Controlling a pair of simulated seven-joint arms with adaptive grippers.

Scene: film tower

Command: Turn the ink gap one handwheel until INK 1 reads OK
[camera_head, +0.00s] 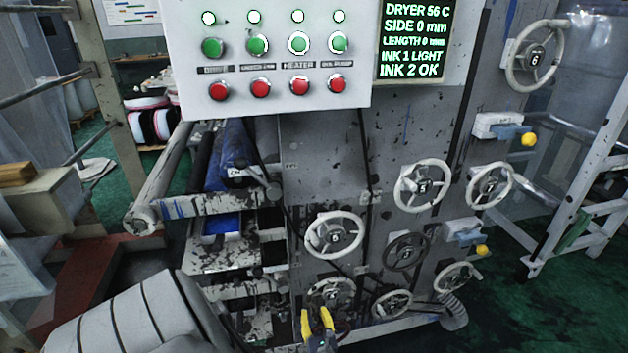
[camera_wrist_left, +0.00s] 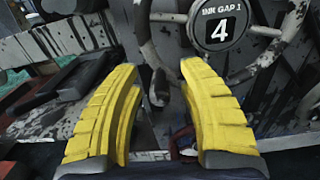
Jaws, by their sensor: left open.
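The ink gap one handwheel (camera_head: 331,294) is a worn pale wheel low on the machine front. In the left wrist view its hub plate (camera_wrist_left: 219,27) reads INK GAP 1 and 4. My left gripper (camera_head: 315,316) has yellow fingers and is at the wheel's lower part in the head view. In the left wrist view my left gripper (camera_wrist_left: 158,72) is open, and the wheel's rim shows between and beyond its fingers; I cannot tell whether they touch. The display (camera_head: 414,40) reads INK 1 LIGHT and INK 2 OK. My right gripper is not in view.
Other handwheels crowd close by: a pale one (camera_head: 334,236) above, a dark one (camera_head: 405,251) and a small one (camera_head: 392,304) to the right. A button panel (camera_head: 272,95) hangs above. Rollers (camera_head: 229,160) stand at the left. Green floor is clear at lower right.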

